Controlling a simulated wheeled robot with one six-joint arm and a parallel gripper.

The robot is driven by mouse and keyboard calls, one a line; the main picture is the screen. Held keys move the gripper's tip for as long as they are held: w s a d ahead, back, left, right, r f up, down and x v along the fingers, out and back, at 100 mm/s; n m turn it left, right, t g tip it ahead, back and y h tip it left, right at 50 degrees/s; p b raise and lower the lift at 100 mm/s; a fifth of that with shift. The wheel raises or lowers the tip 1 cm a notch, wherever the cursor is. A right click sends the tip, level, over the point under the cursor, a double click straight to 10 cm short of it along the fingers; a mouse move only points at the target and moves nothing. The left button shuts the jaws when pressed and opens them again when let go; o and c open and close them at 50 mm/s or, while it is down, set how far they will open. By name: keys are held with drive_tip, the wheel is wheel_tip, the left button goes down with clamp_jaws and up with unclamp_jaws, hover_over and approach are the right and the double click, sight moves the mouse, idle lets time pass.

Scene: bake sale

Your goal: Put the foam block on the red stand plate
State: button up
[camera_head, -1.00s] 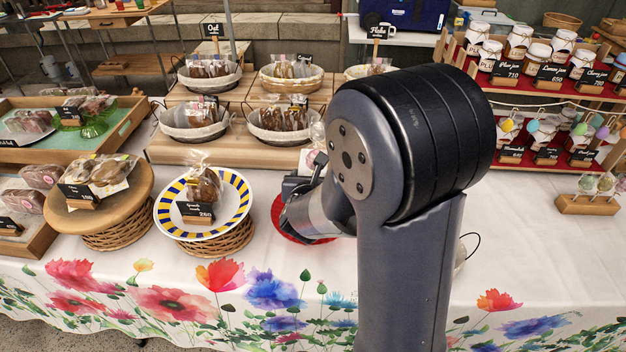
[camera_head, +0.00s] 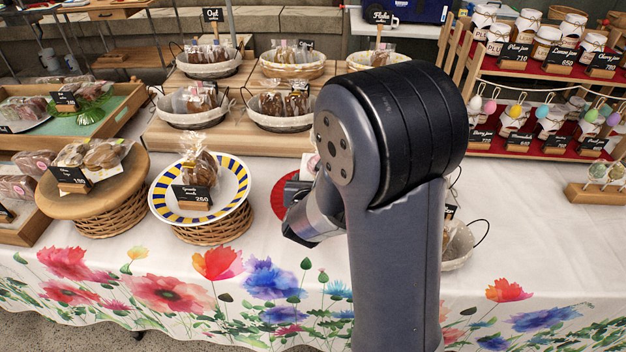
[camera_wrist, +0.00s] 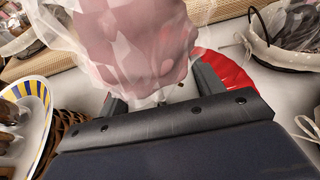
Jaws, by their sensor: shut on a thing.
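My gripper (camera_wrist: 160,90) is shut on a pink, blocky thing (camera_wrist: 140,45) in a thin whitish see-through wrap. It fills the top middle of the wrist view, and I cannot tell for sure that it is the foam block. The red stand plate (camera_wrist: 228,68) shows behind and right of the held thing in the wrist view. In the head view, the left edge of the red plate (camera_head: 277,197) shows beside my wrist, and my arm hides the rest. Whether the held thing touches the plate is hidden.
A blue-yellow rimmed plate (camera_head: 241,194) with a bagged sweet stands left on a wicker base. A wooden round stand (camera_head: 130,178) is farther left. Wire-handled baskets (camera_head: 283,122) stand behind. A white basket (camera_head: 459,246) is right of my arm.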

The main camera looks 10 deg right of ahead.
drive_tip(key=shift+f+b, duration=0.55)
drive_tip(key=shift+b, duration=0.15)
drive_tip(key=o, duration=1.1)
drive_tip(key=shift+o, duration=0.2)
drive_tip(key=p+v, duration=0.1)
drive_tip(key=v, duration=0.8)
drive_tip(key=shift+s+a+r, duration=0.15)
drive_tip(key=shift+s+r, duration=0.05)
drive_tip(key=shift+s, duration=0.05)
drive_tip(key=shift+s+a+r, duration=0.1)
drive_tip(key=shift+s+r, duration=0.05)
drive_tip(key=shift+s, duration=0.4)
